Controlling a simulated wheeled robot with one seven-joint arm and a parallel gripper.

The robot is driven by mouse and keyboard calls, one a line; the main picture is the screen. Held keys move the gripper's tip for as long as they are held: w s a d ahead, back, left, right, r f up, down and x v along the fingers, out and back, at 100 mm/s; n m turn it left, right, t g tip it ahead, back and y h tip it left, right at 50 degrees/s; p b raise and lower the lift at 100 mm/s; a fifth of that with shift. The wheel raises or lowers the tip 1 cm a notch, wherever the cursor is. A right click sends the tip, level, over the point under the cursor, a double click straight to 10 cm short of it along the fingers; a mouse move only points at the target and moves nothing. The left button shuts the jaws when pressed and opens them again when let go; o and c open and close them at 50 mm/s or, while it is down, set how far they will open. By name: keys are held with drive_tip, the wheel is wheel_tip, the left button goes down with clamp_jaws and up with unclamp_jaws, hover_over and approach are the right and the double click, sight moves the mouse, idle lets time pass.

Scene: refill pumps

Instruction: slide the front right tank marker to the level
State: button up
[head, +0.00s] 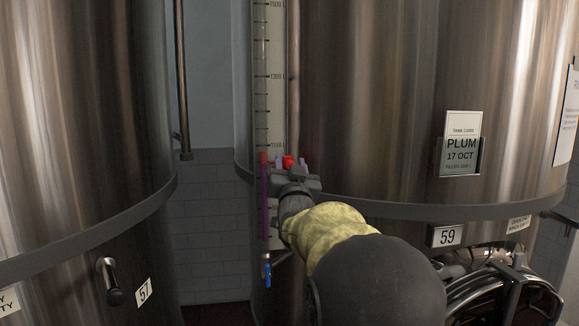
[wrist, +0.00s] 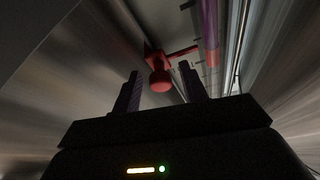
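The tank marker is red, with a round knob (head: 288,161) at the scale strip (head: 277,70) on the tank numbered 59. A red piece (head: 263,157) shows left of it at the sight tube. Purple liquid (head: 264,205) fills the tube below; its exact top is hard to tell beside the red. My gripper (head: 291,163) is at the marker, fingers either side of the knob. In the wrist view, the knob (wrist: 160,79) sits between the open fingertips (wrist: 160,74), with gaps on both sides. The purple tube (wrist: 209,30) shows beyond.
Tank 57 (head: 75,110) stands at left, with a handle (head: 108,280) low on its front. A blue-handled valve (head: 266,272) is under the sight tube. A PLUM card (head: 461,145) is on tank 59, and coiled hoses (head: 505,295) lie at lower right.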

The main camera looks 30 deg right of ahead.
drive_tip(key=shift+s+a, duration=0.1)
drive_tip(key=b+v, duration=0.5)
drive_tip(key=v, duration=1.2)
drive_tip(key=shift+s, duration=0.15)
drive_tip(key=shift+f, duration=0.1)
drive_tip(key=w+a+f+n+g+y+p, duration=0.1)
drive_tip(key=a+f+n+g+y+p, duration=0.2)
drive_tip(key=f, duration=0.6)
drive_tip(key=w+a+f+n+g+y+p, duration=0.1)
drive_tip(key=a+f+g+y+p, duration=0.25)
drive_tip(key=f+g, duration=0.35)
drive_tip(key=s+a+f+n+g+p, duration=0.1)
drive_tip(key=s+a+f+g+p, duration=0.1)
drive_tip(key=s+f+g, duration=0.2)
drive_tip(key=s+a+f+n+g+y+p, duration=0.1)
drive_tip(key=s+a+f+g+p, duration=0.1)
drive_tip(key=s+f, duration=0.6)
drive_tip(key=shift+s+a+f+n+g+p, duration=0.35)
drive_tip(key=shift+s+a+g, duration=0.45)
drive_tip(key=shift+s+g, duration=0.4)
